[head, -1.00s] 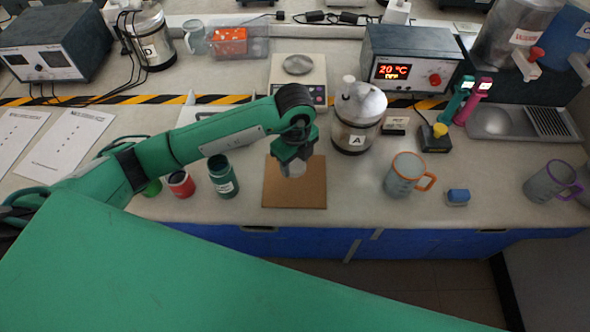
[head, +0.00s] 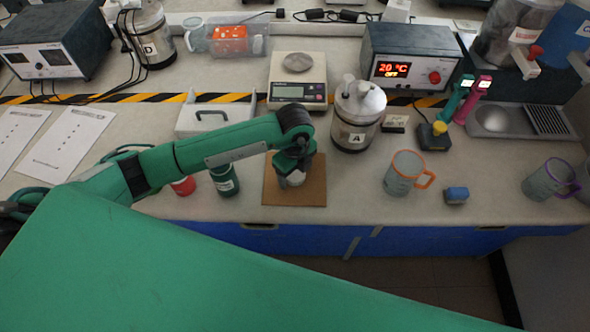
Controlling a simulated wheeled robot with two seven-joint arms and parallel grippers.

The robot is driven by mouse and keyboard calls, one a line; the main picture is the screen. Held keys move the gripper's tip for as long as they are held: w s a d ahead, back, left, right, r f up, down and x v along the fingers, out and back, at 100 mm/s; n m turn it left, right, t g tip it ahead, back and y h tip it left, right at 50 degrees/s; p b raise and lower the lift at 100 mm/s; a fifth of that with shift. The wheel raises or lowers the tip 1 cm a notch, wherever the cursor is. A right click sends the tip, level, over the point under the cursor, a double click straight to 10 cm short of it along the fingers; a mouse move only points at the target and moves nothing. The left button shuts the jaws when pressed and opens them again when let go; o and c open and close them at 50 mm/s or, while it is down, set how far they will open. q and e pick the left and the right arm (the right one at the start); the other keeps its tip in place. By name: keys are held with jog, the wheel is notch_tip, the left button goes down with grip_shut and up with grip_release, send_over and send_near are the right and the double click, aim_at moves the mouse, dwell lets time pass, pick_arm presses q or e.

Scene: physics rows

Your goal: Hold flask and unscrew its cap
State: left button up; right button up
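My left gripper (head: 292,166) points down over the brown square mat (head: 312,190) in the middle of the bench. A small pale grey vessel (head: 291,181), probably the flask, stands on the mat right under it. The gripper and wrist cover the vessel's top, so its cap is hidden. The fingers are at or just above the vessel's upper part; I cannot tell whether they touch it or are closed. My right gripper is out of view.
A green jar (head: 225,182) and a partly hidden red jar (head: 184,186) stand left of the mat. Canister A (head: 353,135), an orange-handled mug (head: 404,174) and a blue block (head: 456,195) are to the right. A balance (head: 297,91) stands behind.

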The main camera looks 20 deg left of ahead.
aim_at(295, 173)
pick_arm(q)
jog(key=shift+r, duration=0.6)
notch_tip(295, 173, up, 11)
jog(key=b, duration=0.2)
